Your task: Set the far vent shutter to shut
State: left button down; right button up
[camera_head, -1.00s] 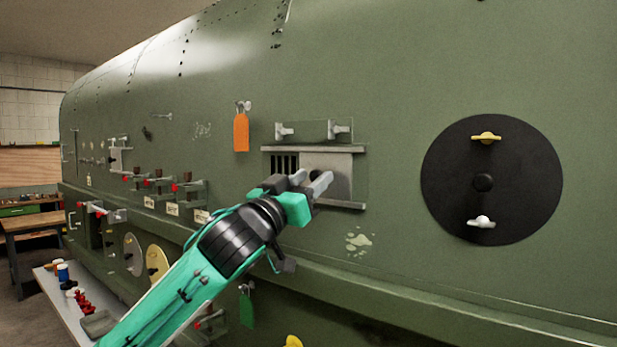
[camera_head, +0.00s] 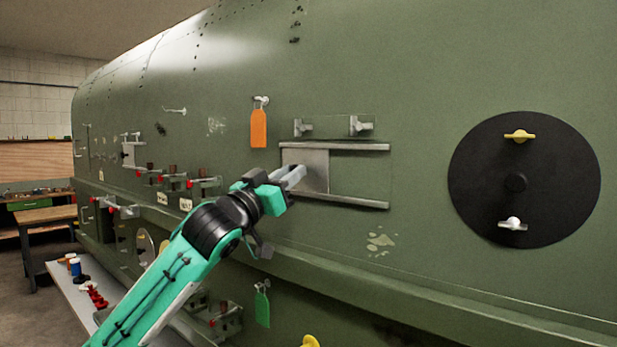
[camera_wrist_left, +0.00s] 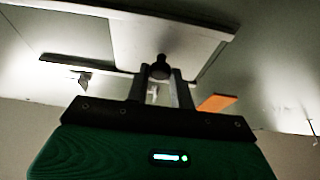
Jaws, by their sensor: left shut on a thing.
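A pale grey vent shutter plate (camera_head: 315,168) sits between two horizontal rails on the green fuselage, at the left end of its track. No dark slots show at the vent; the right part of the track is bare green skin. In the left wrist view the plate (camera_wrist_left: 165,38) fills the top, and the knob (camera_wrist_left: 160,68) stands between the two fingers (camera_wrist_left: 160,84). The fingers partly hide the plate in the head view. My right gripper is not in view.
An orange tag (camera_head: 258,128) hangs left of the vent. A bracketed strip (camera_head: 335,126) lies above it. A round black panel (camera_head: 520,190) with yellow and white latches is to the right. Several red-tipped fittings line the skin at left. A green tag (camera_head: 262,308) hangs below.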

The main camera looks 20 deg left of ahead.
pick_arm(q)
jog(key=shift+a+r, duration=0.1)
jog(key=c, duration=1.2)
grip_release()
jog(key=shift+w+a, duration=0.1)
jog(key=shift+a, duration=0.1)
jog(key=shift+c, duration=0.2)
jog(key=b+v, duration=0.7)
jog(key=v, duration=0.7)
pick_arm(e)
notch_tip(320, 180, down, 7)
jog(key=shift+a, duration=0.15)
